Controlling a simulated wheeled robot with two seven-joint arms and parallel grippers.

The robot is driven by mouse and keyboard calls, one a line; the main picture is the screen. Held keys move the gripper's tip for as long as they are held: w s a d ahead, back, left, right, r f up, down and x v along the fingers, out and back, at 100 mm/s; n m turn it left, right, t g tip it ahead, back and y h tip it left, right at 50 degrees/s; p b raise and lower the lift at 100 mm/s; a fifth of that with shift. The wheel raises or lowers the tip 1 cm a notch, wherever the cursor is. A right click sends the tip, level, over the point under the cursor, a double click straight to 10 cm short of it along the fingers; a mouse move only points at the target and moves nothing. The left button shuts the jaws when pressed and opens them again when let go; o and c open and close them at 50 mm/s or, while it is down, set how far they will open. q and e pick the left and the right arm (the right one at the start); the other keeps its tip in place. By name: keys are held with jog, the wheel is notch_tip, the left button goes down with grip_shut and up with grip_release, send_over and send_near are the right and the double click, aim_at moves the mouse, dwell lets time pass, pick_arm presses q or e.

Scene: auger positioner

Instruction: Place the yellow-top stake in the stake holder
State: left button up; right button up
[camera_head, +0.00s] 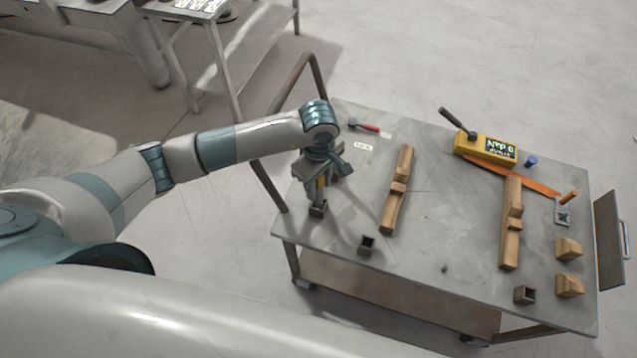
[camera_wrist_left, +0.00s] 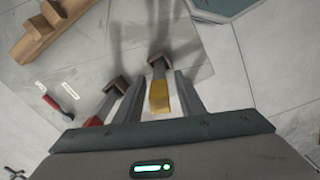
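The yellow-top stake (camera_wrist_left: 159,98) shows in the left wrist view. Its grey lower shaft meets a dark square block (camera_wrist_left: 159,60); I cannot tell how deep it sits. My left gripper (camera_wrist_left: 160,78) is open, with one finger on each side of the yellow top and gaps showing. In the head view my left gripper (camera_head: 318,198) points down over the left part of the table, above a dark square block (camera_head: 318,209), and largely hides the stake. A red-top stake (camera_wrist_left: 94,121) is beside another dark block (camera_wrist_left: 117,85). My right gripper is out of view.
On the grey table (camera_head: 445,205) are two dark open square holders (camera_head: 367,244) (camera_head: 524,294), two long wooden supports (camera_head: 397,190) (camera_head: 511,225), a yellow box (camera_head: 486,147), a red-handled tool (camera_head: 364,126) and wooden blocks (camera_head: 569,248). A metal rail (camera_head: 298,80) edges the left side.

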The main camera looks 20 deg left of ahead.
pick_arm(q)
jog(key=shift+r, duration=0.15)
notch_tip(320, 180, up, 10)
jog(key=b, duration=0.4)
jog(key=shift+r+b, duration=0.25)
jog(key=shift+b, duration=0.15)
jog(key=shift+r, duration=0.75)
